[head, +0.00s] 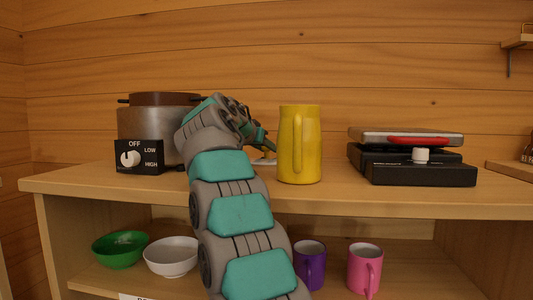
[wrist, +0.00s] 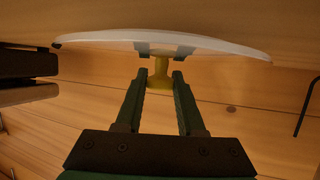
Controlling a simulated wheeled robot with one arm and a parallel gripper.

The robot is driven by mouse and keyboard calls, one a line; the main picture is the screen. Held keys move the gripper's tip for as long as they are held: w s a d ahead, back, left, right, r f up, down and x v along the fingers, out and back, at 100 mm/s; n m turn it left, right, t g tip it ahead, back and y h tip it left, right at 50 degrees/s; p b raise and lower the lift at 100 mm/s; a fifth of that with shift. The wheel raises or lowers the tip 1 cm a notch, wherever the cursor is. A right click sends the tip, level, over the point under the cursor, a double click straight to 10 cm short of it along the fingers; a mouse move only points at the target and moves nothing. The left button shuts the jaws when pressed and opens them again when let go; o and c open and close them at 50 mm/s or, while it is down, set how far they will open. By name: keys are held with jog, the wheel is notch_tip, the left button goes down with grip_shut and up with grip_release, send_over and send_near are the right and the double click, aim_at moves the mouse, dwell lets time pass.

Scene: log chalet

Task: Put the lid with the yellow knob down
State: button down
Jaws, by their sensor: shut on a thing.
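The lid (wrist: 215,46) is a pale, thin disc across the upper part of the wrist view, with the yellow knob (wrist: 158,68) on it. My gripper (wrist: 160,80) is shut on the knob, one finger on each side. In the head view my gripper (head: 262,146) is bent down behind the yellow pitcher's left side. A small part of the lid (head: 262,162) shows below it, low over the shelf top (head: 330,197). I cannot tell whether the lid touches the wood. Most of the lid is hidden by my arm and the pitcher.
A yellow pitcher (head: 311,150) stands close to the lid's right. A brown pot cooker (head: 130,120) with an OFF dial is at left, a black waffle maker (head: 420,172) at right. Bowls and mugs sit on the lower shelf. Free wood lies between pitcher and waffle maker.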

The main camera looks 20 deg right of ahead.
jog(key=shift+f, duration=0.1)
jog(key=shift+f+b, duration=0.1)
jog(key=shift+b, duration=0.2)
jog(key=c, duration=0.5)
grip_release()
jog(key=shift+r+p, duration=0.3)
jog(key=shift+p, duration=0.1)
jog(key=v, duration=1.2)
jog(key=shift+b, duration=0.3)
